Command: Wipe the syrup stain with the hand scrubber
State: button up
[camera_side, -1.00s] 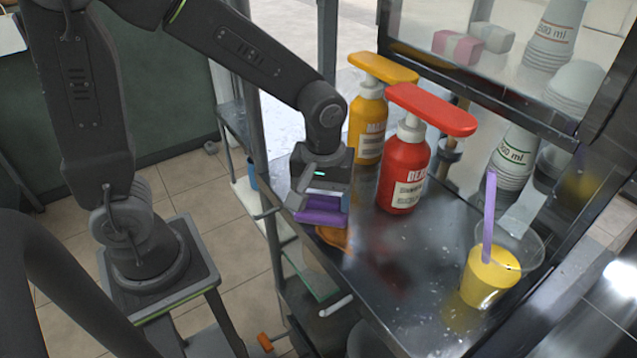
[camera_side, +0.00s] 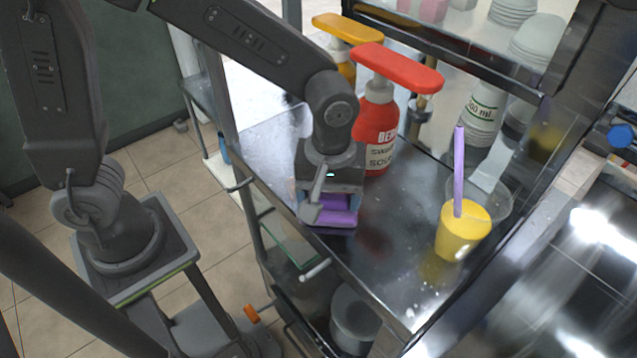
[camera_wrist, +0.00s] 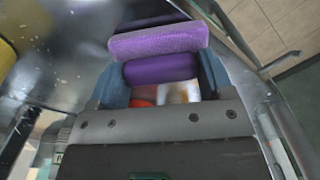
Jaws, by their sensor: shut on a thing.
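My gripper (camera_side: 326,203) is shut on the purple hand scrubber (camera_side: 336,214), low over the left edge of the metal counter (camera_side: 400,215). In the wrist view the scrubber (camera_wrist: 158,42) lies crosswise between the two fingers, with a lighter rough pad and a darker smooth body. I cannot tell for certain whether its pad touches the counter. The brown syrup stain does not show now; the gripper and scrubber may cover it.
A red pump bottle (camera_side: 378,135) stands just behind my gripper, with a yellow pump bottle (camera_side: 347,72) further back. A yellow cup (camera_side: 462,232) with a purple straw stands to the right. Counter between gripper and cup is clear.

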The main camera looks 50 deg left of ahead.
jog(key=shift+d, duration=0.85)
jog(key=shift+a, duration=5.95)
notch_tip(320, 180, up, 8)
jog(key=shift+r, duration=0.1)
